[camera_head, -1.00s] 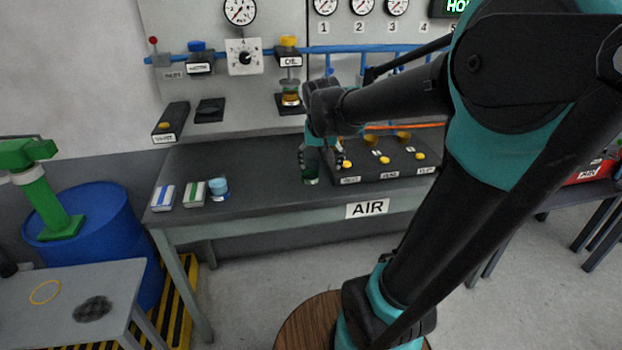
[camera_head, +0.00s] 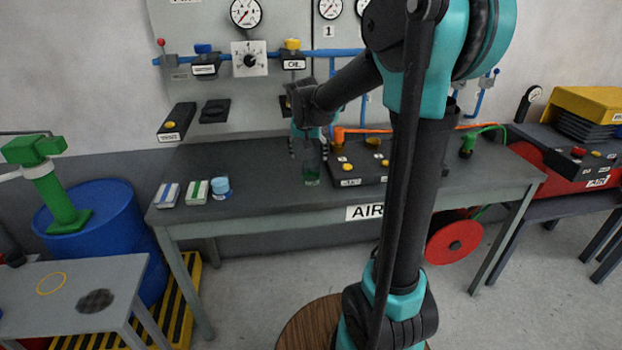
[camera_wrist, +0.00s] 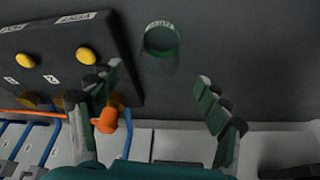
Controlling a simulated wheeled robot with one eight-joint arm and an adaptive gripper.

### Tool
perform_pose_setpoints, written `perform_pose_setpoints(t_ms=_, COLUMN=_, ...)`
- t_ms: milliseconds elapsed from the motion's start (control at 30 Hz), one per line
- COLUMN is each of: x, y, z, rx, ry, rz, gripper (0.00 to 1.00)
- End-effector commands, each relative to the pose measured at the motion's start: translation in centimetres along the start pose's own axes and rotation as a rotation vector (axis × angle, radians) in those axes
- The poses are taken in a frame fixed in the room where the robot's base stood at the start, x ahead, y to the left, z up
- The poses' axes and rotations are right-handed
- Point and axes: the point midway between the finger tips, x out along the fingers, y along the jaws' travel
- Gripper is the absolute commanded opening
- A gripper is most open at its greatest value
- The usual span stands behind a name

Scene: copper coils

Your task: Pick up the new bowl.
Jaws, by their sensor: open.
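A clear, green-tinted bowl (camera_head: 312,178) stands upright on the dark bench (camera_head: 240,165), left of the black button box. I take it to be the new bowl. In the wrist view its round open rim (camera_wrist: 162,38) shows near the top middle. My gripper (camera_head: 307,152) is above the bench and seems just behind the bowl in the head view. In the wrist view my gripper (camera_wrist: 160,85) has its fingers spread wide, with nothing between them. The bowl lies beyond the fingertips, roughly centred on the gap, apart from both.
The button box (camera_head: 360,172) with yellow buttons is close to one finger, and an orange fitting (camera_wrist: 107,120) shows beside that finger. Two small packets (camera_head: 196,192) and a blue-white tub (camera_head: 221,187) stand at the bench's left. The bench between tub and bowl is clear.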

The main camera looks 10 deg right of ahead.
Motion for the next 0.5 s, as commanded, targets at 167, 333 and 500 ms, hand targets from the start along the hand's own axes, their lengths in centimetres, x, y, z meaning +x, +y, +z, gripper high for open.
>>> perform_pose_setpoints(t_ms=167, x=1.1, y=0.0, z=0.0, rx=0.001, ry=0.0, rz=0.0, gripper=0.77)
perform_pose_setpoints(t_ms=333, x=3.0, y=0.1, z=0.0, rx=0.002, ry=0.0, rz=0.0, gripper=0.77)
perform_pose_setpoints(t_ms=500, x=5.2, y=0.2, z=0.0, rx=0.001, ry=0.0, rz=0.0, gripper=0.77)
